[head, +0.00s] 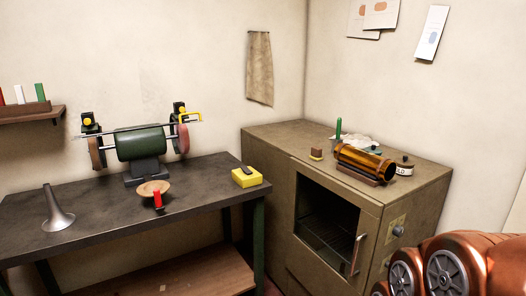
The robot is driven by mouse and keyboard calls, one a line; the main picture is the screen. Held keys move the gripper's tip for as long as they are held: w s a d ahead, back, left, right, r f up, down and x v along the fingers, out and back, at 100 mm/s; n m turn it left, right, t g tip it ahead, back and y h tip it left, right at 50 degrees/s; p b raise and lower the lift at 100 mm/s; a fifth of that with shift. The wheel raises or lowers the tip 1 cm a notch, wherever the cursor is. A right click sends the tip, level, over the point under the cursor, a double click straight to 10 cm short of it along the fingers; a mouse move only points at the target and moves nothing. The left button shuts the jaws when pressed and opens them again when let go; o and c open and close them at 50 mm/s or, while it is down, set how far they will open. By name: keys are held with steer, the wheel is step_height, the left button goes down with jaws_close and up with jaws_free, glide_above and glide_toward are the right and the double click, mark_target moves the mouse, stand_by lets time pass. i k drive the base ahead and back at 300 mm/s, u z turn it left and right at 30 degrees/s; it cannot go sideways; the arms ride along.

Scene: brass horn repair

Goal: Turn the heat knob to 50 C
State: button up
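A brown oven (270,215) stands in the corner, with a windowed door (328,222) that looks shut and a handle (357,254) on its right side. Copper-coloured links of my arm fill the lower right, close to the knob in the picture. My gripper is not in view.
On the oven top are an amber cylinder (364,161) on a cradle, a white cloth (357,141), a small brown block (316,153) and a round white-and-black item (404,167). A dark bench (100,218) at left holds a green grinder (141,143), a horn bell (57,211) and a yellow box (247,177).

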mark_target(399, 231)
steer(key=z, duration=0.1)
steer(key=k, duration=0.3)
steer(key=z, duration=0.4)
steer(key=i, duration=0.75)
steer(key=u, duration=0.5)
